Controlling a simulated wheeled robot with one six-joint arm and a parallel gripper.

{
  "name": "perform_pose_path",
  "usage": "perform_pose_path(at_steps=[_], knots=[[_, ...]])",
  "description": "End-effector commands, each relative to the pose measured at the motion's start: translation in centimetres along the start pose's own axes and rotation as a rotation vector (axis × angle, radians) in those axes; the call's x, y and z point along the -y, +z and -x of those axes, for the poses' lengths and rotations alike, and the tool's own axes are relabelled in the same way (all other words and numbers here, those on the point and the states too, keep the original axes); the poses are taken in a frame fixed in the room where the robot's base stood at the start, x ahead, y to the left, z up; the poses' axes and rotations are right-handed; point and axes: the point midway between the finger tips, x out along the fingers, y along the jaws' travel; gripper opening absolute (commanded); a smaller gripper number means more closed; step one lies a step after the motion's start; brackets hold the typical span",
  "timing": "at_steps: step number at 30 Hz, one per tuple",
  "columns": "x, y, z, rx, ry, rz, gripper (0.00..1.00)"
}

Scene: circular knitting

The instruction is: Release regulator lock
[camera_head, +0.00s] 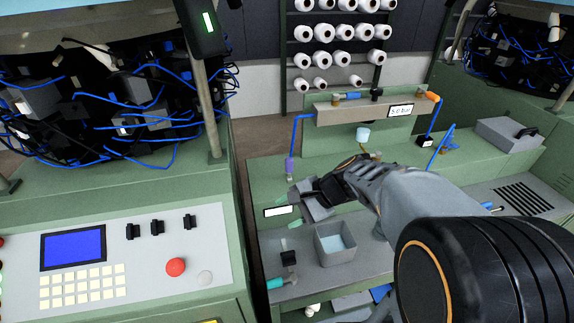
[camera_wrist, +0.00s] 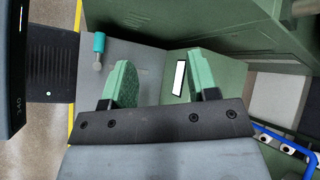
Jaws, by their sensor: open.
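A panel with a "5.0 bar" display (camera_head: 400,111) stands at the back. An orange knob (camera_head: 433,96) is at its right end, and a blue-and-orange fitting (camera_head: 347,96) and a black knob (camera_head: 376,94) sit on its top. I cannot tell which part is the regulator lock. My gripper (camera_head: 292,209) is left of and in front of this panel, apart from it. In the wrist view its green fingers (camera_wrist: 158,62) are spread with nothing between them. A teal-ended handle (camera_head: 275,283) lies low on the left; it also shows beyond the fingers in the wrist view (camera_wrist: 98,42).
A grey open box (camera_head: 335,257) and a small black block (camera_head: 288,258) are on the grey surface below my gripper. A control panel with a blue screen (camera_head: 73,250) stands at left.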

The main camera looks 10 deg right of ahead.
Motion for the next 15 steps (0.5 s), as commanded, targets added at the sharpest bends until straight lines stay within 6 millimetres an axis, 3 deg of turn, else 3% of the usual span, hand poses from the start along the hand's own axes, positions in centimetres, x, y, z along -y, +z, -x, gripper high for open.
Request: perform_pose_path(at_steps=[2,6,12,15], knots=[[1.3,-3.2,-1.0,0.095,-0.158,-0.246,0.54],[3.7,-8.5,-0.7,0.235,-0.431,-0.589,0.54],[4.8,-15.4,1.1,0.361,-0.729,-0.889,0.54],[4.8,-17.4,1.7,0.395,-0.818,-0.964,0.54]])
